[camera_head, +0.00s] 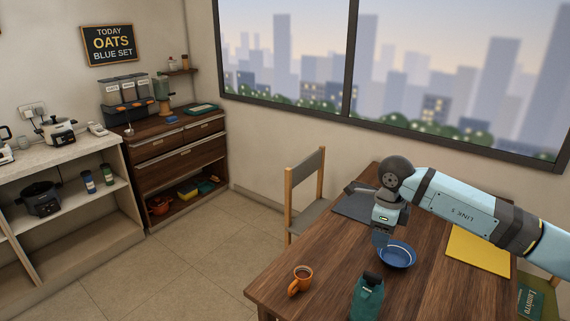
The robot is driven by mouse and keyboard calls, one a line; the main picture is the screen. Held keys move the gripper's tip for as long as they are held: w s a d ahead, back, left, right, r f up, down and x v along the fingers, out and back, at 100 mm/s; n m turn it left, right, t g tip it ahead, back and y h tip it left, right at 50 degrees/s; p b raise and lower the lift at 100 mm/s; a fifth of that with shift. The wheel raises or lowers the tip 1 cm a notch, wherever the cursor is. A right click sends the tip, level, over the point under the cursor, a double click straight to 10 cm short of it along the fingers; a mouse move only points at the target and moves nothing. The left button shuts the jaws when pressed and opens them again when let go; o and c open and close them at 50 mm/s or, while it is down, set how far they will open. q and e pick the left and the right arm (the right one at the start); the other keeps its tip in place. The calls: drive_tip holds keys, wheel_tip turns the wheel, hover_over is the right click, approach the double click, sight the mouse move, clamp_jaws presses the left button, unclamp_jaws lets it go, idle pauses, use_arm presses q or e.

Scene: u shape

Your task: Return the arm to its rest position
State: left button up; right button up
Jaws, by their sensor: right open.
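My right arm (455,205) reaches in from the right over the wooden table, bent at the dark wrist joint. My right gripper (381,240) points down beside the left rim of a blue bowl (398,257) on the table. The gripper is open, and I see nothing held in it. I cannot tell whether its fingers touch the bowl's rim. My left gripper is not in view.
A chair (306,192) stands at the left edge. Open floor (190,260) lies left.

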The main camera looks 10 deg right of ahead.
drive_tip(key=s+a+f+g+y+p, duration=0.1)
drive_tip(key=s+a+f+y, duration=0.25)
drive_tip(key=a, duration=0.35)
drive_tip(key=s+a+f+y, duration=0.2)
drive_tip(key=a+y, duration=0.2)
drive_tip(key=a, duration=0.4)
drive_tip(key=s+a+r+m+t+y+p, duration=0.1)
drive_tip(key=s+a+r+m+t+y, duration=0.1)
drive_tip(key=s+a+m+y, duration=0.25)
drive_tip(key=s+a+r+m+t+y+p, duration=0.1)
drive_tip(key=s+a+m+t+y, duration=0.1)
drive_tip(key=a+m+y, duration=0.35)
drive_tip(key=s+d+f+m+t+h+p, duration=0.1)
drive_tip(key=s+f+m+h, duration=0.3)
drive_tip(key=m, duration=0.6)
drive_tip(key=s+d+f+m+t+h+p, duration=0.1)
drive_tip(key=s+d+f+m+t+h, duration=0.3)
drive_tip(key=f+m, duration=0.5)
drive_tip(key=s+d+f+m+t+h+p, duration=0.1)
drive_tip(key=s+d+f+m+t+h, duration=0.2)
drive_tip(key=m, duration=1)
drive_tip(key=s+f+h, duration=0.3)
drive_tip(key=s, duration=0.1)
drive_tip(key=shift+f, duration=0.25)
